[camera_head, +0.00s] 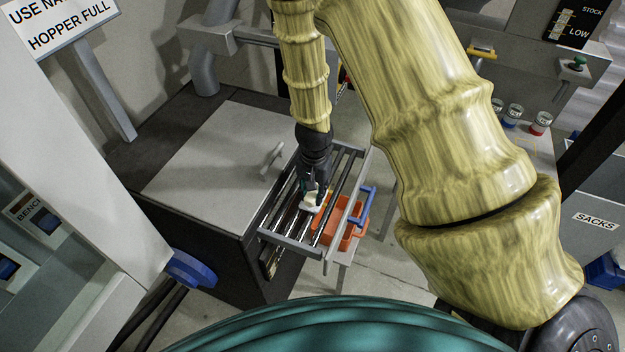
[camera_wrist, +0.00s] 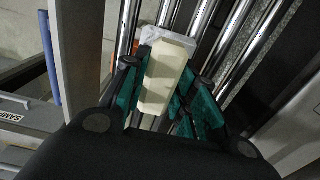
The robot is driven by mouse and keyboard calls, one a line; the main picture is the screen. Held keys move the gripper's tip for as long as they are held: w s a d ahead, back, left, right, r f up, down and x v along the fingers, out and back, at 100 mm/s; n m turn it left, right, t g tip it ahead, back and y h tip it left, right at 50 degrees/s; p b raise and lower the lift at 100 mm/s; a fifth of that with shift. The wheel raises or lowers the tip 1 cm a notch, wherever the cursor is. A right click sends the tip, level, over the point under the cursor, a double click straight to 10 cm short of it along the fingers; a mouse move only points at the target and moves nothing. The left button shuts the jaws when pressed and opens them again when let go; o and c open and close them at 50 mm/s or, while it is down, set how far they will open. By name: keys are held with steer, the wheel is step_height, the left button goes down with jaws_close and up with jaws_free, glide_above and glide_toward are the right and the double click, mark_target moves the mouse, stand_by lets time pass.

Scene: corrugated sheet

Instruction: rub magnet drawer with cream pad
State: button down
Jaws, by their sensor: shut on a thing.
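The magnet drawer (camera_head: 292,241) is pulled out from the dark cabinet in the head view, with several shiny parallel bars across its frame. Its bars (camera_wrist: 203,22) also show in the wrist view. My gripper (camera_head: 314,196) points down over the drawer. In the wrist view my gripper (camera_wrist: 163,88) is shut on the cream pad (camera_wrist: 166,78), a pale block with a whitish far end. The pad (camera_head: 312,207) lies at the bars, low between the fingertips. I cannot tell whether it presses on them.
An orange bin (camera_head: 345,236) sits under the drawer's right side, near the blue handle (camera_head: 368,206). The grey cabinet top (camera_head: 205,165) is clear to the left, with a small handle on it. A blue knob (camera_head: 190,268) sticks out at the front left.

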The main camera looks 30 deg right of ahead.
mark_target(311, 195)
steer(key=shift+s+a, duration=0.5)
steer(key=shift+a, duration=0.15)
step_height(311, 195, up, 2)
steer(key=shift+s+a+r+p, duration=0.1)
steer(key=shift+r+p, duration=0.1)
steer(key=shift+p, duration=0.65)
step_height(311, 195, up, 6)
steer(key=p, duration=0.5)
steer(key=shift+f, duration=0.1)
